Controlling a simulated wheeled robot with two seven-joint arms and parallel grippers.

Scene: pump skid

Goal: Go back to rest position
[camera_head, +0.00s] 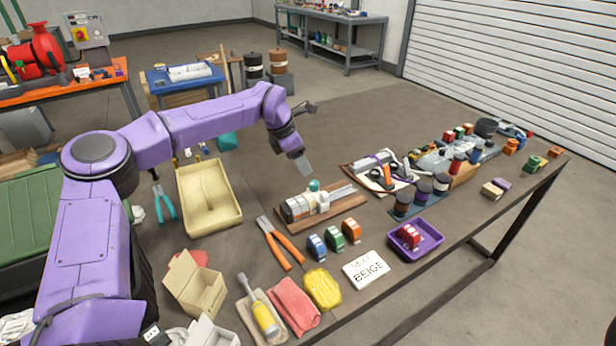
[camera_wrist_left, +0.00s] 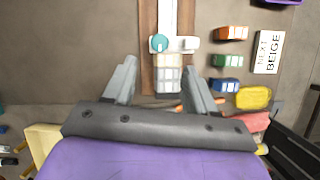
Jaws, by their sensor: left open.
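My left gripper (camera_head: 304,166) is at the end of the purple arm that comes in from the left, raised above the workbench. In the left wrist view its two fingers (camera_wrist_left: 163,82) are apart with nothing held between them. Below and beyond the fingers is a small device with a teal knob (camera_head: 316,187) on a wooden board (camera_head: 345,207); the device also shows in the left wrist view (camera_wrist_left: 168,60). The fingers look apart from it.
A beige tray (camera_head: 232,222), orange-handled pliers (camera_head: 279,246), coloured blocks (camera_head: 334,237), a "NEXT BEIGE" card (camera_head: 366,269) and a purple tray (camera_head: 433,234) lie around on the bench. An open cardboard box (camera_head: 195,290) stands at the front. Bare bench (camera_head: 345,125) lies behind the gripper.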

